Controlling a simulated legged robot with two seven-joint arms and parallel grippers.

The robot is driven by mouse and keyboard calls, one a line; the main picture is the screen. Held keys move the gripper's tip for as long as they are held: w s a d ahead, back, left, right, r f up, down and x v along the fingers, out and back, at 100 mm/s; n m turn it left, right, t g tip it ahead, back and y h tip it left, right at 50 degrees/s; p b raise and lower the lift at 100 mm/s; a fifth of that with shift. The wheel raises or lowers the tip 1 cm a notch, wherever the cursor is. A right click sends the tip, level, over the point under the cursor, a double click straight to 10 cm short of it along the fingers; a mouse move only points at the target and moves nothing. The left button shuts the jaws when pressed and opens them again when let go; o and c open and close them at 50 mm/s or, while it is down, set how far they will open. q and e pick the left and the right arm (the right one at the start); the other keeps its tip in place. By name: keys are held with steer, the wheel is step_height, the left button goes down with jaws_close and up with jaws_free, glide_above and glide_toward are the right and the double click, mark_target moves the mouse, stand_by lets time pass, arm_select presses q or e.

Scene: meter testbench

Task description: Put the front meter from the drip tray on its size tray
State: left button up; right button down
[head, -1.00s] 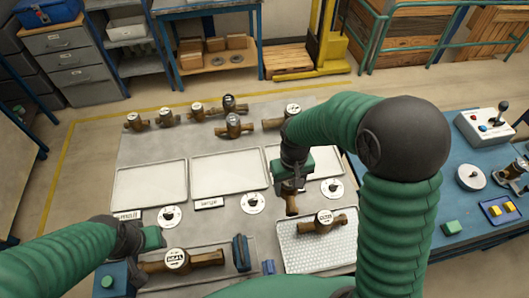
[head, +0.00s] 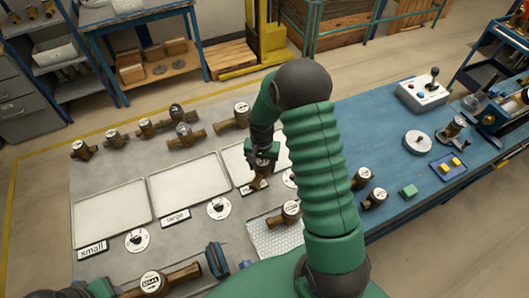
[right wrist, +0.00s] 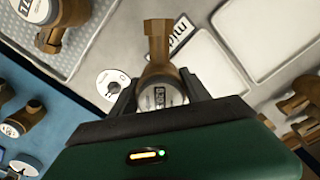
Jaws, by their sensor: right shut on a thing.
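My right gripper (head: 262,156) is shut on a brass meter (head: 258,184). In the right wrist view the meter (right wrist: 165,88) sits between the fingers, its round dial facing the camera. In the head view it hangs by the near edge of the right-hand size tray (head: 238,158), whose label (right wrist: 182,35) seems to read "mid". I cannot tell its height above the bench. The perforated drip tray (head: 262,243) holds another meter (head: 288,212). My left gripper (head: 100,288) is at the bottom left, cut off, its fingers unclear.
Empty trays labelled small (head: 110,213) and large (head: 188,185) lie to the left. Round dial discs (head: 138,240) lie in front of the trays. Several meters stand along the back. A large meter (head: 155,283) lies at the front. A blue table (head: 385,155) is right.

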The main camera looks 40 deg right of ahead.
steer(key=w+d, duration=0.2)
steer(key=w+d+p, duration=0.1)
steer(key=w+d, duration=0.1)
steer(key=shift+d+f+p, duration=0.15)
steer(key=shift+d+p, duration=0.15)
steer(key=shift+d, duration=0.05)
steer(key=shift+w+d+f, duration=0.15)
steer(key=shift+d, duration=0.1)
step_height(320, 180, down, 3)
steer(key=shift+d+f+p, duration=0.1)
steer(key=shift+p, duration=0.85)
steer(key=shift+f, duration=0.15)
steer(key=c, duration=0.8)
jaws_free()
steer(key=o, duration=0.3)
steer(key=shift+a, duration=0.2)
